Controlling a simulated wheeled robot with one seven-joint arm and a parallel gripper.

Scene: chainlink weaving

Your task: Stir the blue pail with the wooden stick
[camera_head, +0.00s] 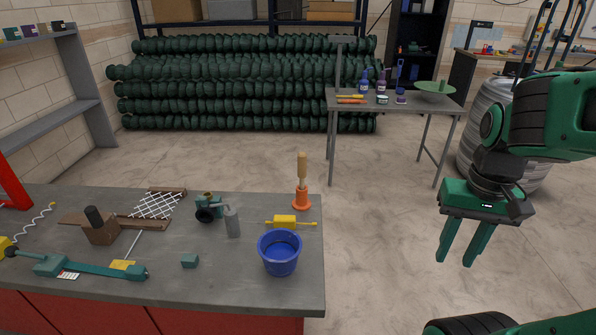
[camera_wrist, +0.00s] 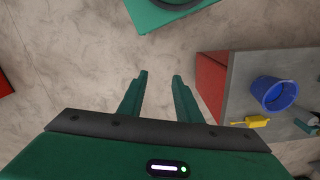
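The blue pail (camera_head: 280,255) stands upright near the right front part of the grey workbench top. It also shows in the wrist view (camera_wrist: 274,93) at the right. The wooden stick (camera_head: 302,165) stands upright in an orange cone-shaped holder (camera_head: 301,199) behind the pail, near the bench's right edge; its lower end is hidden by the holder. I cannot make it out in the wrist view. My gripper (camera_head: 454,262) is green, open and empty. It points down over the floor, to the right of the bench and apart from pail and stick.
A grey table (camera_head: 400,103) with bottles stands farther back. Floor between bench and gripper is clear.

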